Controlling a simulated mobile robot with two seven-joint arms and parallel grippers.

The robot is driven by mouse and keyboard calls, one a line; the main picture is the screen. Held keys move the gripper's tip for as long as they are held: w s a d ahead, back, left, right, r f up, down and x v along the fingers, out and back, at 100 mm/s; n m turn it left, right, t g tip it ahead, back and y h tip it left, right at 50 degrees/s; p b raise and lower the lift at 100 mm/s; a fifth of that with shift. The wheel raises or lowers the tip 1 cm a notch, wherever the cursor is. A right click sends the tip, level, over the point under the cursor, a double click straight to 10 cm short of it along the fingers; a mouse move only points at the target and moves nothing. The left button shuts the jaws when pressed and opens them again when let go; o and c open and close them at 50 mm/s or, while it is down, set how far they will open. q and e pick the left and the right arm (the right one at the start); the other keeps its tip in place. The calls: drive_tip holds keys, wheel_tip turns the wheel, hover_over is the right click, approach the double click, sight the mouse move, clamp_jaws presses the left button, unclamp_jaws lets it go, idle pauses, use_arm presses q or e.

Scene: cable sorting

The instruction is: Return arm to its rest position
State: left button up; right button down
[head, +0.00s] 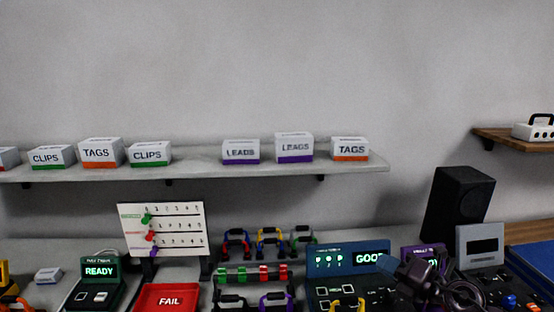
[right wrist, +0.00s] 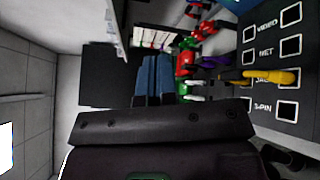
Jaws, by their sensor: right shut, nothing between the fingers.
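My right gripper (head: 386,263) shows at the lower right in the head view, in front of the blue tester with the lit GOOD display (head: 370,254). Its dark body and arm run off to the right and down. In the right wrist view its blue fingers (right wrist: 153,78) are together, with nothing between them. My left gripper is in neither view.
A red FAIL tray (head: 166,299), a READY unit (head: 99,271) and a rack of coloured cables (head: 256,274) stand on the bench. A black speaker (head: 458,205) is at right. Labelled boxes sit on the wall shelf (head: 200,167). The wrist view shows a labelled socket panel (right wrist: 272,62).

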drive_tip(key=s+d+f+m+g+h+b, duration=0.1)
drive_tip(key=s+f+m+h, duration=1)
drive_tip(key=s+f+m, duration=1.6)
drive_tip(key=s+d+m+b, duration=0.1)
drive_tip(key=m+b, duration=0.1)
drive_tip(key=shift+d+m+g+h, duration=0.3)
drive_tip(key=shift+m, duration=0.1)
